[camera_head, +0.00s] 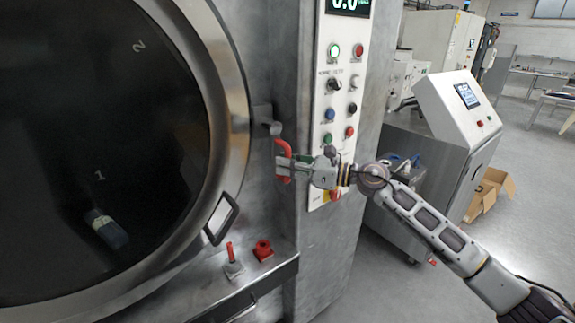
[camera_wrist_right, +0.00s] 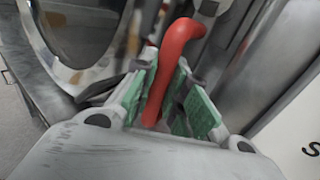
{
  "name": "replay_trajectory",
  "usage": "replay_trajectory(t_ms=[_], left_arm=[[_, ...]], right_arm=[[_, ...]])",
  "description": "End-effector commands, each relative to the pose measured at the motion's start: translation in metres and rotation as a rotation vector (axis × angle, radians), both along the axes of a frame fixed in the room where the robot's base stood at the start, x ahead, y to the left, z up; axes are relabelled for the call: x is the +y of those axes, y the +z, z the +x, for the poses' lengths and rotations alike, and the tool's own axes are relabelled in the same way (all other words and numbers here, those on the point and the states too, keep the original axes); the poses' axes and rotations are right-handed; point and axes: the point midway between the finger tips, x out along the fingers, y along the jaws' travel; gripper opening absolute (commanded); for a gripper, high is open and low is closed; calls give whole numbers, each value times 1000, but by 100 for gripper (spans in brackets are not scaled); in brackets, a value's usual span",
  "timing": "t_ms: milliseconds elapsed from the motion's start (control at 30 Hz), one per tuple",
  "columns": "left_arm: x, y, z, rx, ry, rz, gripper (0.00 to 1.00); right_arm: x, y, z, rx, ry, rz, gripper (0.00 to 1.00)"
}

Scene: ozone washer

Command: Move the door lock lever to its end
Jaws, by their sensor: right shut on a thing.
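The door lock lever (camera_head: 281,148) is a red curved handle on a grey metal pivot, just right of the round door's rim. It hangs roughly upright along the machine front. My right gripper (camera_head: 284,162) reaches in from the right and is shut on the lever's lower part. In the right wrist view the red lever (camera_wrist_right: 177,58) runs between the green finger pads of the gripper (camera_wrist_right: 165,108). The lever's lower end is partly hidden by the fingers. The round door (camera_head: 232,100) with dark glass lies flat against the machine. My left gripper is not in view.
A panel of buttons and knobs (camera_head: 343,60) stands right behind my right gripper. A door handle (camera_head: 221,219) sits low on the door rim. Below are a small red-handled valve (camera_head: 231,252) and a red knob (camera_head: 263,250) on a ledge. Open floor lies to the right.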

Motion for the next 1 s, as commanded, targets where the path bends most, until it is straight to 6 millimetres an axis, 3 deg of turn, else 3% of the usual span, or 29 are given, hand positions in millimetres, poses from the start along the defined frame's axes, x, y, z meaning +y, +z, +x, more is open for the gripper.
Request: replay_trajectory(t_ms=[367, 633, 1000], left_arm=[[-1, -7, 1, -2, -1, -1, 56], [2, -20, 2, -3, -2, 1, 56], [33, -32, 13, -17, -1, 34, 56]], right_arm=[[4, 0, -3, 35, 0, 52, 0], [16, 1, -11, 128, 0, 182, 0], [35, 12, -26, 327, 1, 454, 0]])
